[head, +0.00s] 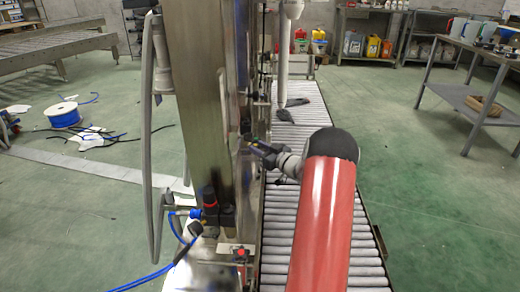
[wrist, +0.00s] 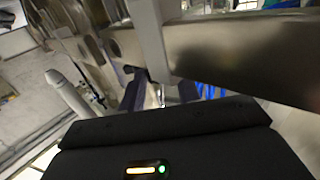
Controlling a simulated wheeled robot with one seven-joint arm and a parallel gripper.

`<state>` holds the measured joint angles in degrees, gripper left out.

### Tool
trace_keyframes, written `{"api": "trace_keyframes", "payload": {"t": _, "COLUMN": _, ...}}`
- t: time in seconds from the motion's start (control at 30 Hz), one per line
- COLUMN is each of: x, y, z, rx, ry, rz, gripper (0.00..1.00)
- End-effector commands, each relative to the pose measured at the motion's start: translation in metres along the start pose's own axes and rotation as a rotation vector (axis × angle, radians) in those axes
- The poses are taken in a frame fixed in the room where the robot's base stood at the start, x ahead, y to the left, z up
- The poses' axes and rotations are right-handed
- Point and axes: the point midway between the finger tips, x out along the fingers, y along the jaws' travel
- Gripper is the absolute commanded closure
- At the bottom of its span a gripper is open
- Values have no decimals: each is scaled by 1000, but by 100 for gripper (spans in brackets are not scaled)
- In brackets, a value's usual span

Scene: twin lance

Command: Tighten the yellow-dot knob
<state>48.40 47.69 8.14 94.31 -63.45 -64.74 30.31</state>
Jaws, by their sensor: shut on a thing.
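My gripper (head: 254,146) reaches in from the right to the side of the steel column (head: 205,90) of the machine. In the wrist view its two dark fingers (wrist: 160,93) are closed on a small part between them, a knob on the machine by its place. Only a bit of bright metal shows between the fingers. The fingers hide most of the knob, and I cannot see a yellow dot on it. In the wrist view, a broad steel beam (wrist: 240,45) crosses close above and to the right of the fingers.
A roller conveyor (head: 277,235) runs beside the column. A grey hose (head: 150,130) and blue tubes (head: 150,278) hang on the column's left. A red-and-black fitting (head: 210,200) sits low on it. A workbench (head: 470,60) stands at right; green floor (head: 435,190) is open there.

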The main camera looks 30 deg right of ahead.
Motion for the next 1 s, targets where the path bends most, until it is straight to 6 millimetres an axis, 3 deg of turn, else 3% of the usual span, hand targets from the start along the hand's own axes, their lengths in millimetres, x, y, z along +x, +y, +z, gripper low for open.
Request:
{"api": "trace_keyframes", "payload": {"t": 0.4, "x": 2, "y": -6, "z": 3, "rx": -4, "ry": 3, "rz": 236, "gripper": 90}}
{"api": "trace_keyframes", "payload": {"t": 0.8, "x": 1, "y": -6, "z": 0, "rx": -1, "ry": 0, "rz": 268, "gripper": 90}}
{"api": "trace_keyframes", "payload": {"t": 0.83, "x": 1, "y": -6, "z": 0, "rx": -1, "ry": 0, "rz": 268, "gripper": 65}}
{"api": "trace_keyframes", "payload": {"t": 1.0, "x": 1, "y": -6, "z": 0, "rx": -1, "ry": 0, "rz": 268, "gripper": 45}}
